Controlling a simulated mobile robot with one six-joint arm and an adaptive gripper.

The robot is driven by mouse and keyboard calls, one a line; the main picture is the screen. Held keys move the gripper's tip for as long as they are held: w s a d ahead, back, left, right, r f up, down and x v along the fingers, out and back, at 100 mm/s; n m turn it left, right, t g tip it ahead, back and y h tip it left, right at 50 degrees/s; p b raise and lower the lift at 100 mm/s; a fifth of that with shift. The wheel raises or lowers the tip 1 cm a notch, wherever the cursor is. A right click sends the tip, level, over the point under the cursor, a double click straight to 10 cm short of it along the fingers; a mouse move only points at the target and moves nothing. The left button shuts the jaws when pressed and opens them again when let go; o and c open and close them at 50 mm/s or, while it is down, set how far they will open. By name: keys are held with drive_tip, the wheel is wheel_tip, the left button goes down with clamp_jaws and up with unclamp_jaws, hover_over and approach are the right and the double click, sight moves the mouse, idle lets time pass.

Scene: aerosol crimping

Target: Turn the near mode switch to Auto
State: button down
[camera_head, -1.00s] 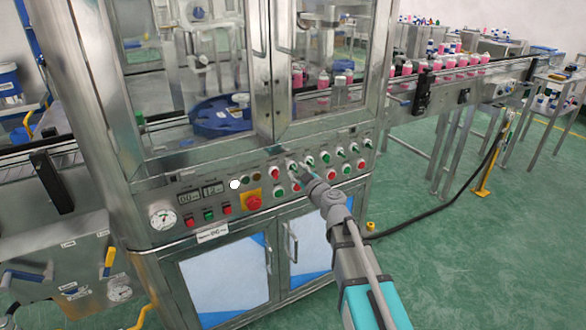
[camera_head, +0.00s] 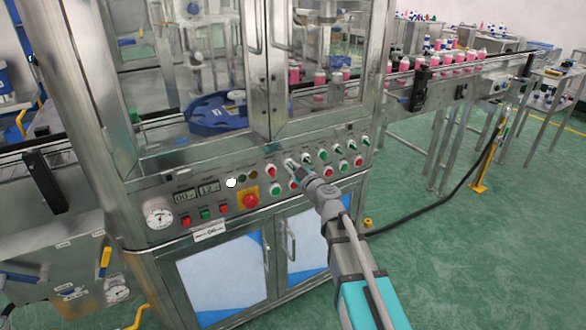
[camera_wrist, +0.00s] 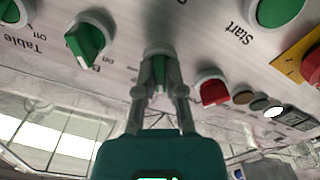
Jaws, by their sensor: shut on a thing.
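A rotary switch with a green knob (camera_wrist: 158,74) on a pale round base sits on the sloped metal control panel. My gripper (camera_wrist: 158,90) is shut on this knob, with one grey finger on each side of it. Its label is hidden, so I cannot read its mode positions. In the head view my gripper (camera_head: 291,164) reaches the upper row of switches from the lower right, and its fingertips cover most of the held knob. The knob looks roughly in line with the fingers in the wrist view.
A red switch (camera_wrist: 214,90) and another green switch (camera_wrist: 88,42) flank the held one. A green Start button (camera_wrist: 276,10) and a red emergency stop (camera_head: 249,200) are on the same panel. Glass cabinet doors rise above; a conveyor with pink cans (camera_head: 462,66) runs right.

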drive_tip(key=shift+m, duration=0.5)
drive_tip(key=m, duration=0.5)
drive_tip(key=shift+w, duration=0.1)
drive_tip(key=m, duration=0.6)
drive_tip(key=shift+d, duration=0.1)
idle(0.4)
drive_tip(key=c, duration=0.8)
unclamp_jaws()
drive_tip(key=shift+o, duration=0.3)
